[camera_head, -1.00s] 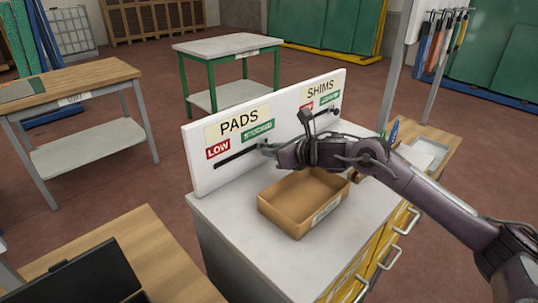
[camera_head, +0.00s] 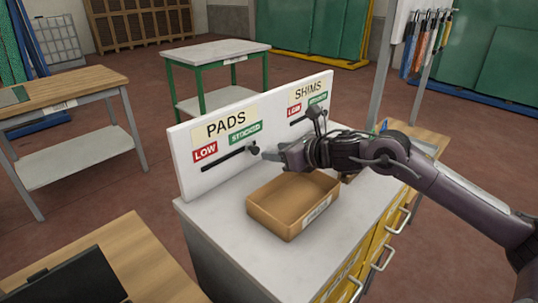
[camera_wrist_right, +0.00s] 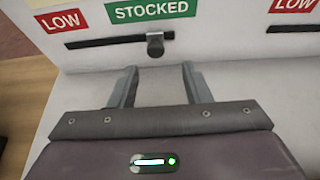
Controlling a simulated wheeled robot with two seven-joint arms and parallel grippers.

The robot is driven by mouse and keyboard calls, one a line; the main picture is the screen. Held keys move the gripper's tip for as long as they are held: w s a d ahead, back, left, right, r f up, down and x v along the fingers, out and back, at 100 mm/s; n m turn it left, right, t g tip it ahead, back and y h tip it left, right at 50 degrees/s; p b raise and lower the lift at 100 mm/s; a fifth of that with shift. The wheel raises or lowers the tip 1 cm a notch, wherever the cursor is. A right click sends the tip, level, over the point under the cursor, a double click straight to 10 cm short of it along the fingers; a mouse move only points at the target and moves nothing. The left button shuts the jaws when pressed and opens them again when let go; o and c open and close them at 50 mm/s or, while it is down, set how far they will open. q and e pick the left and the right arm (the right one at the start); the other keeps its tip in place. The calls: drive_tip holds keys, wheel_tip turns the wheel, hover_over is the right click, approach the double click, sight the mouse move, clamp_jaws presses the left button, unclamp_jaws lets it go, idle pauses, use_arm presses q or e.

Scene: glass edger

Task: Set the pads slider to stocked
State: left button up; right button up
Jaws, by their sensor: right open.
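The white board (camera_head: 183,161) carries a PADS label (camera_head: 226,124) with a red LOW tag (camera_head: 205,151) and a green STOCKED tag (camera_head: 245,132). The dark pads slider knob (camera_head: 254,149) sits near the right end of its slot, under the STOCKED side. In the right wrist view the knob (camera_wrist_right: 155,45) is below the STOCKED tag (camera_wrist_right: 152,10). My right gripper (camera_head: 280,151) is open and empty, facing the knob and apart from it; its fingers (camera_wrist_right: 159,70) also show in the right wrist view. My left gripper is out of view.
A SHIMS label (camera_head: 308,92) with its own slider is to the right on the board. An open cardboard box (camera_head: 271,222) stands on the grey cabinet top (camera_head: 217,221) below my right arm. A wooden bench (camera_head: 150,260) is at the lower left.

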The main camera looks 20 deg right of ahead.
drive_tip(key=shift+b+v, duration=0.3)
drive_tip(key=shift+v, duration=0.85)
